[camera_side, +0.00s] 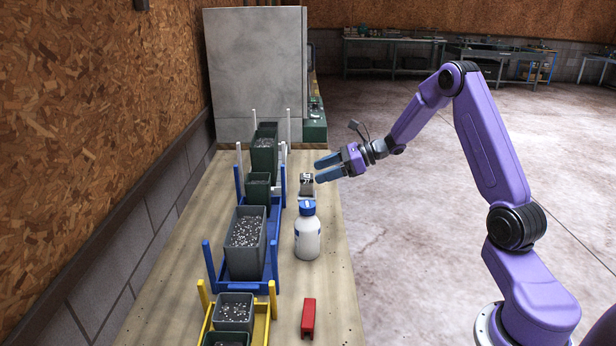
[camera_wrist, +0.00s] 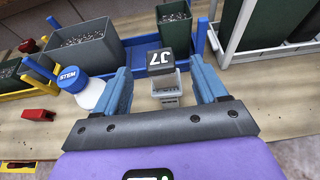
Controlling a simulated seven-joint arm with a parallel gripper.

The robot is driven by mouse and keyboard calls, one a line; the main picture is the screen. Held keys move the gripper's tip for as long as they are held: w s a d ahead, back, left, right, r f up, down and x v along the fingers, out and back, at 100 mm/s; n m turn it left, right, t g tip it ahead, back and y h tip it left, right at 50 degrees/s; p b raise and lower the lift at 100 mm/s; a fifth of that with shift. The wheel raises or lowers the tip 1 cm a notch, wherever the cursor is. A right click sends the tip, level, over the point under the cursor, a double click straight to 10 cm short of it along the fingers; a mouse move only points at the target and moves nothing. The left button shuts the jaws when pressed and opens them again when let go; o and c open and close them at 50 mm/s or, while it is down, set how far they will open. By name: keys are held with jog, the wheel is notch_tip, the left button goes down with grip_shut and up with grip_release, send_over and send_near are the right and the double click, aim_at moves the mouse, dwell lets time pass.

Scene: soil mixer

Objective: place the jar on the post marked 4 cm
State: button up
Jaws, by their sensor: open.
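A white jar-like bottle (camera_side: 307,236) with a blue lid stands upright on the bench in the side view. Its lid, lettered "STEM", shows left of my fingers in the wrist view (camera_wrist: 72,79). A small grey square vessel (camera_wrist: 168,92) with a dark top piece (camera_wrist: 168,62) bearing white characters lies between the finger lines in the wrist view. It stands behind the bottle in the side view (camera_side: 307,186). My gripper (camera_side: 317,168) is open and empty, close above this vessel. I cannot tell which is the jar. No post marked 4 cm can be made out.
Blue (camera_side: 225,289) and yellow (camera_side: 261,336) racks with gravel-filled bins line the bench's left side. Upright posts rise from the racks. A red block (camera_side: 308,318) lies at the front. A grey cabinet (camera_side: 255,75) stands behind. The bench's right strip is mostly clear.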

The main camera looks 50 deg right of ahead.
jog(key=v, duration=0.5)
jog(key=s+a+n+g+h, duration=0.1)
jog(key=s+a+n+g, duration=0.5)
jog(key=s+a+n, duration=0.4)
jog(key=s+a+n+g, duration=0.5)
jog(key=s+a+n, duration=0.25)
jog(key=a, duration=0.55)
jog(key=s+d+n+t+h, duration=0.1)
jog(key=s+n+h, duration=0.7)
jog(key=s+n, duration=1.1)
jog(key=d+n, duration=0.1)
jog(key=n, duration=0.2)
jog(key=shift+t, duration=0.4)
